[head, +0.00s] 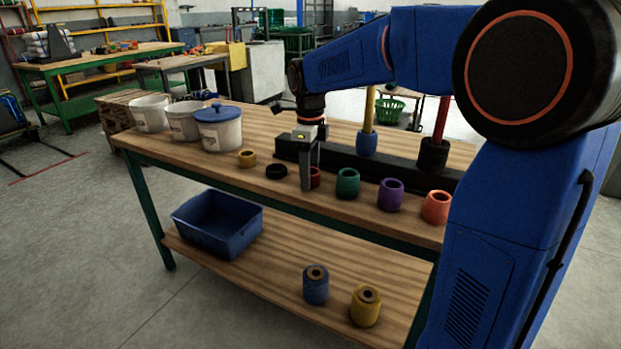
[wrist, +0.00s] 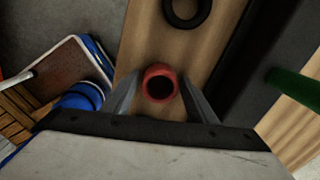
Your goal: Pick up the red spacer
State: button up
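The red spacer (wrist: 151,74) is a short hollow ring standing upright on the wooden bench top. In the wrist view it lies between the two fingers of my gripper (wrist: 160,88), with a narrow gap showing on each side. In the head view my gripper (head: 309,180) points down over the bench, and its near finger hides much of the red spacer (head: 316,177). My gripper is open. How far down the fingertips reach beside the spacer is hard to tell.
A black ring (head: 276,172) and a yellow ring (head: 247,158) stand left of the spacer; green (head: 347,183), purple (head: 390,195) and orange (head: 436,207) spacers stand right. Behind runs a black rail (head: 292,150) with upright posts. A blue-lidded bucket (head: 219,130) stands at left.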

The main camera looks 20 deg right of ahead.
jog(key=c, duration=0.7)
jog(key=shift+r, duration=0.1)
